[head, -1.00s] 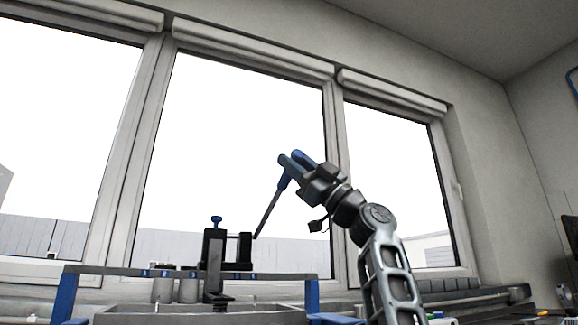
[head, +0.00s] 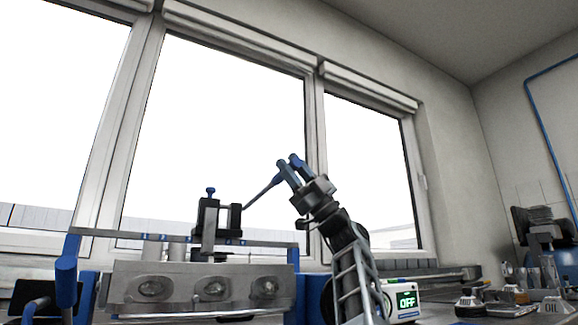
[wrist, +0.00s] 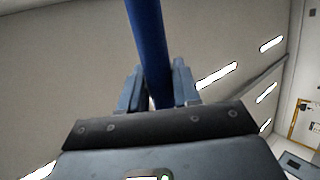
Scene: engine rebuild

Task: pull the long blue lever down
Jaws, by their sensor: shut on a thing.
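The long lever (head: 256,196) has a grey shaft and a blue grip, and slants up to the right from a black clamp-like fixture (head: 209,226). My gripper (head: 288,163) is at the lever's upper end, its fingers shut on the blue grip. In the wrist view the blue lever grip (wrist: 148,40) runs between the two fingers of my gripper (wrist: 158,85), which hold it from both sides. The lever's far end is out of the wrist view.
A grey engine block (head: 200,288) with round bores stands below the fixture, under a blue-ended frame (head: 67,265). Bottles and tools (head: 510,293) stand at the right. Windows are behind.

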